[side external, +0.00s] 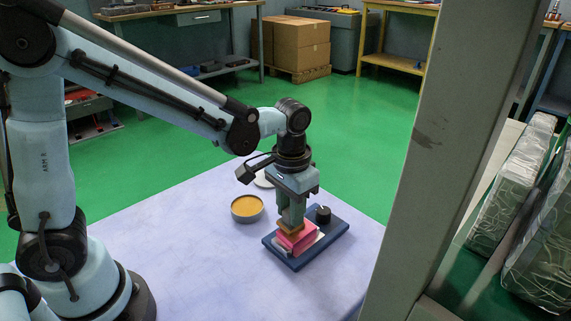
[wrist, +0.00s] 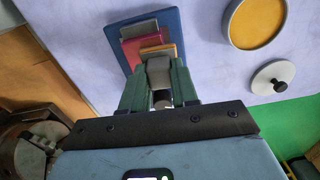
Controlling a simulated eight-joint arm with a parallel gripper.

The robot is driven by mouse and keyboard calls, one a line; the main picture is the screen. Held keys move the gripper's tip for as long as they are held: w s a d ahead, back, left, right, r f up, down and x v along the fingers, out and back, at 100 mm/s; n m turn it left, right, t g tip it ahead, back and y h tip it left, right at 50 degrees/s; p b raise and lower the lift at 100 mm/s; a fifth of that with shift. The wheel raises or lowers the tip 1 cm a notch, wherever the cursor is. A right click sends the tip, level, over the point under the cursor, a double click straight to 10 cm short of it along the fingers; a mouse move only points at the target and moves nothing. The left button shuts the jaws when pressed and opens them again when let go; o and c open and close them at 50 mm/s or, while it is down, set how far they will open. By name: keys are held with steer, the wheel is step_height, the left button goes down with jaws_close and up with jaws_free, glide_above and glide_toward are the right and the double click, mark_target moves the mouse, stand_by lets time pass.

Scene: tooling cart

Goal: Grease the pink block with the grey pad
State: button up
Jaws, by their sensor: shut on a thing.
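The pink block (side external: 304,239) sits on a blue board (side external: 337,228) on the table; it also shows in the wrist view (wrist: 130,50). My gripper (side external: 291,221) is over the block, pointing down. It is shut on a grey piece, which I take as the grey pad (wrist: 158,72), between the fingers in the wrist view. An orange-brown layer (side external: 287,230) shows below the fingertips, at the block's top. It seems to touch the block, but the contact is partly hidden. A round tin (side external: 247,208) holds yellow-orange grease.
A pale lid with a dark knob (wrist: 273,78) lies behind the tin. A black knob (side external: 323,214) stands on the board's far end. Grey plates (wrist: 140,30) flank the block. A grey post (side external: 435,150) fills the right foreground. The table's left part is clear.

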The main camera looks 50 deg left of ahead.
steer(key=shift+d+r, duration=0.1)
steer(key=shift+d, duration=1.75)
step_height(320, 180, up, 8)
